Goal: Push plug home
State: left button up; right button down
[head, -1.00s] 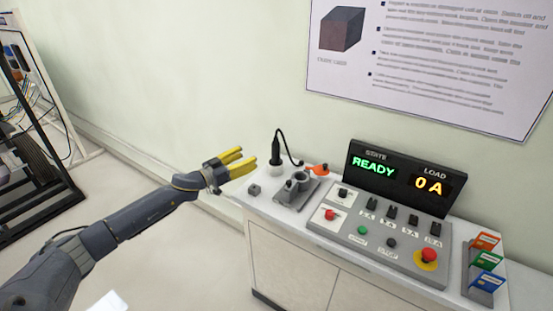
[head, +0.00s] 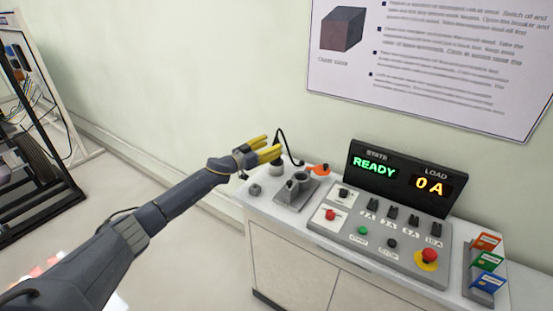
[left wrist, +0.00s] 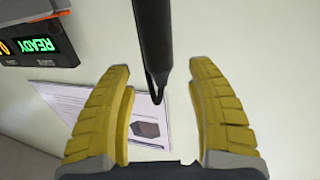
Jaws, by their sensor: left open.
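The black plug (left wrist: 152,45) shows in the left wrist view as a dark shaft between my finger pads, with clear gaps on both sides. Its thin end and cable point toward the bottom of that view. In the head view the plug body is mostly hidden behind my left gripper (head: 271,148), whose yellow fingers are open at the plug's height. The black cable (head: 287,149) loops up and down to the right of the fingertips. A pale round socket base (head: 277,168) shows just below the fingers. My right gripper is not in view.
The bench carries a grey clamp-like fixture (head: 294,190), an orange knob (head: 319,169), a control panel (head: 376,238) and a display (head: 403,181) reading READY and 0 A. Coloured cards (head: 487,262) stand at the right. The wall is close behind.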

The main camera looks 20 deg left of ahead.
pick_arm(q)
jog(key=shift+x, duration=1.6)
jog(key=shift+c, duration=0.3)
jog(key=shift+r, duration=0.1)
grip_shut()
